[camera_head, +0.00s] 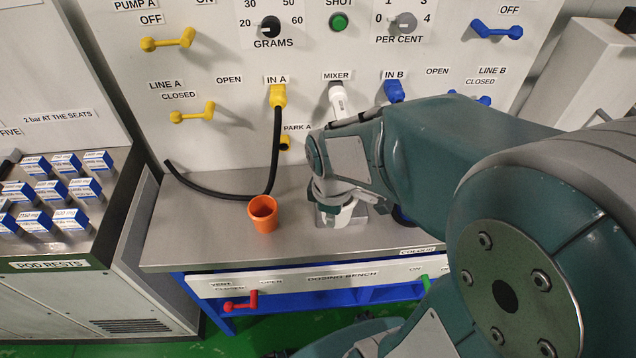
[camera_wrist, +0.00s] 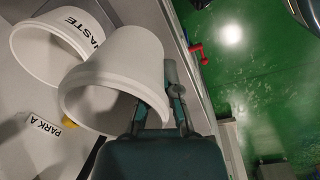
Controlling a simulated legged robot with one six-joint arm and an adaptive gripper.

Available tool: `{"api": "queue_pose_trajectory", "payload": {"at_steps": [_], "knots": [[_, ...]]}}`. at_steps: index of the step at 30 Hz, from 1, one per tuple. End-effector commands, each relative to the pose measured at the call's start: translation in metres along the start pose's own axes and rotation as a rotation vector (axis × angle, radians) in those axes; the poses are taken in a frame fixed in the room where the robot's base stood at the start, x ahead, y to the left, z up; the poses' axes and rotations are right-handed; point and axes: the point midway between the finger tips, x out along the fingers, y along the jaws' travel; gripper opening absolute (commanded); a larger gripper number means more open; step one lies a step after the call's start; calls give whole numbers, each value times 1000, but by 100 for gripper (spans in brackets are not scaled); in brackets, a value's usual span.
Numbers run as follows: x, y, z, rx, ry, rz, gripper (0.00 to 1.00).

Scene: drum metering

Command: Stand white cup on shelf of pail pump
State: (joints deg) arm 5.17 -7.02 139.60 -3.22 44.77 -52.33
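A white cup (camera_wrist: 118,78) fills the middle of the wrist view, its mouth tilted toward the lower left. My gripper (camera_wrist: 162,108) is at its rim, with one finger over the mouth and one outside, so the wall is pinched between them. In the head view my arm hides most of the grip; a pale rounded shape (camera_head: 338,214) below my wrist looks like part of the cup, above or at the bench. I cannot make out a pail pump or its shelf in either view.
An orange cup (camera_head: 263,213) stands on the steel bench (camera_head: 190,235), near a black hose (camera_head: 275,150). A white container marked WASTE (camera_wrist: 50,48) is close behind the held cup. A panel with valves and knobs rises behind. Boxes (camera_head: 70,218) sit at left.

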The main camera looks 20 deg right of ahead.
Motion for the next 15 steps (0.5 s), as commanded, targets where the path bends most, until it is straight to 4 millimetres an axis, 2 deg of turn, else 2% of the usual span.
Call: {"api": "queue_pose_trajectory", "payload": {"at_steps": [15], "knots": [[41, 32, -80, -3, -2, -2, 0]]}}
